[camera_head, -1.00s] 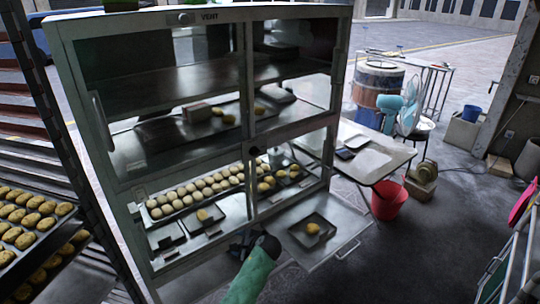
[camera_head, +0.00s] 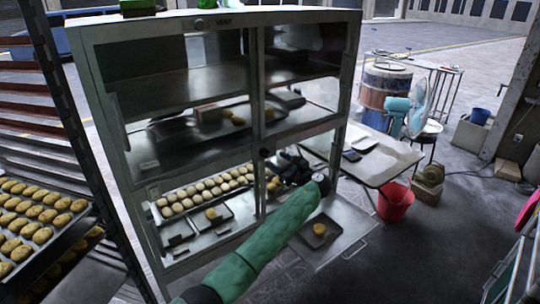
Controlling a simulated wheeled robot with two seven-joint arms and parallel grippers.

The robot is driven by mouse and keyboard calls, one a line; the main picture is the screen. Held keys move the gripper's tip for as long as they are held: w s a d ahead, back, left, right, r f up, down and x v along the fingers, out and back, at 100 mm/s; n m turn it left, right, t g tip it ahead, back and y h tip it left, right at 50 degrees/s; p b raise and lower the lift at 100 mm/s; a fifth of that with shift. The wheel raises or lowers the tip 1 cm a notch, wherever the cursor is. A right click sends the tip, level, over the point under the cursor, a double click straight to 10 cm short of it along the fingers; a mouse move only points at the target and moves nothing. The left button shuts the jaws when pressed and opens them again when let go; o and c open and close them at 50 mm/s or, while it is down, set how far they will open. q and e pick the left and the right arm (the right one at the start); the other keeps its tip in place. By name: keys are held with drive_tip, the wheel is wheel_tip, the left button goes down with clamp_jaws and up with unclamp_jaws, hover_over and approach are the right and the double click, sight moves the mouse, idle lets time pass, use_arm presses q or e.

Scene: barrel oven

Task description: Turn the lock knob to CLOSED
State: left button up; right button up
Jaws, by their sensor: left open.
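A metal display cabinet (camera_head: 215,22) with glass panes fills the middle of the head view. A small dark round knob (camera_head: 264,153) sits on its front centre post, between the upper and lower sections. My left gripper (camera_head: 284,163), on a green-sleeved arm, is raised just right of the knob. It is open, and I see no contact with the knob. The knob's marking is too small to read. My right gripper is not in view.
The lower right door (camera_head: 342,212) is folded down flat, with a small tray and a bun (camera_head: 319,229) on it. Trays of buns (camera_head: 40,222) stand at the left. A table (camera_head: 385,165) and a red bucket (camera_head: 395,203) stand at the right.

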sight(268, 154)
use_arm(q)
drive_tip(key=p+x, duration=0.1)
drive_tip(key=x, duration=0.3)
drive_tip(key=shift+w+a, duration=0.15)
drive_tip(key=shift+w, duration=0.05)
drive_tip(key=shift+w+a+f+p, duration=0.1)
drive_tip(key=shift+w+a+p, duration=0.3)
drive_tip(key=shift+w+a, duration=0.1)
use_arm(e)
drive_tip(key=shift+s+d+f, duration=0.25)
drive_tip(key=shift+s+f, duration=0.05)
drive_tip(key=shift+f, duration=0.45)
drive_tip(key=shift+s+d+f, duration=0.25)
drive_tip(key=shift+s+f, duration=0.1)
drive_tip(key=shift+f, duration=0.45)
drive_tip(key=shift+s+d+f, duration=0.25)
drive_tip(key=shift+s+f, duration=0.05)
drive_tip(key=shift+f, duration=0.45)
use_arm(q)
drive_tip(key=c, duration=0.9)
